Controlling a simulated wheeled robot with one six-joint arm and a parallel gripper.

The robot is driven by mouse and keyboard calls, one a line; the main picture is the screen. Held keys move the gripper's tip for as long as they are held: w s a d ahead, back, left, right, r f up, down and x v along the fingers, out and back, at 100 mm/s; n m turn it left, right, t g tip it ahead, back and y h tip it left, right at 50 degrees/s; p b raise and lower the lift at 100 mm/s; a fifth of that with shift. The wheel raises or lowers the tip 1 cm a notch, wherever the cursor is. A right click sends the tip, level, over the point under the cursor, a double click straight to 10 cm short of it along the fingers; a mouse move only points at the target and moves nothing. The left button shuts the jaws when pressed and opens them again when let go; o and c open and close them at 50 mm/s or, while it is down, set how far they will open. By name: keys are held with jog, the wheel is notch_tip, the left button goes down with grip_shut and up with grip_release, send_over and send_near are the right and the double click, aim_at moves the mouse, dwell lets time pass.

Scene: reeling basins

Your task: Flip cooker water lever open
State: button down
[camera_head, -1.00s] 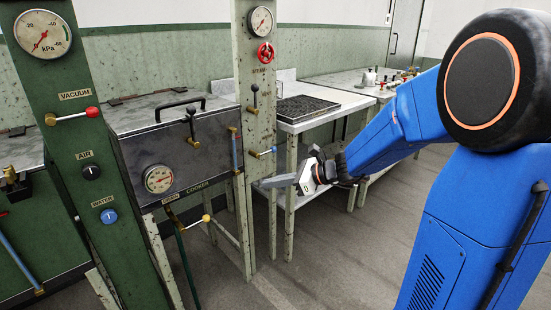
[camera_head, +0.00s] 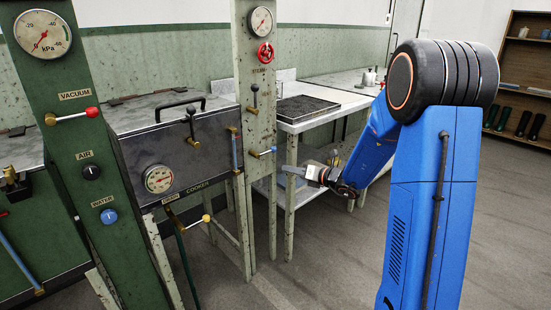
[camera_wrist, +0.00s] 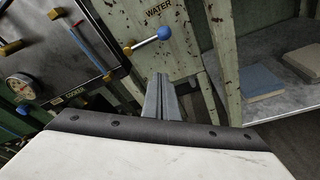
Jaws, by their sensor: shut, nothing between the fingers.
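The cooker water lever is a short bar with a blue ball knob on the pale green post. In the wrist view the lever (camera_wrist: 147,41) points right and slightly up, just below the WATER label. In the head view the lever (camera_head: 263,153) sits low on the post, right of the cooker (camera_head: 187,157). My gripper (camera_head: 286,170) is shut and empty, a little right of and below the lever in the head view. In the wrist view my gripper (camera_wrist: 161,80) points up toward the post, below the knob and apart from it in the picture.
The post (camera_head: 257,110) also carries a red steam handwheel (camera_head: 265,53) and a black-knobbed lever (camera_head: 254,97). A white table (camera_head: 345,103) stands behind. The floor in front is clear.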

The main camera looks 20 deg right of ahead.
jog(key=shift+w, duration=0.1)
jog(key=x, duration=1)
jog(key=shift+w+d+r, duration=0.1)
jog(key=shift+d+r, duration=0.4)
jog(key=shift+r, duration=0.35)
jog(key=shift+w+d+r, duration=0.15)
jog(key=shift+d+r, duration=0.4)
jog(key=shift+r, duration=0.35)
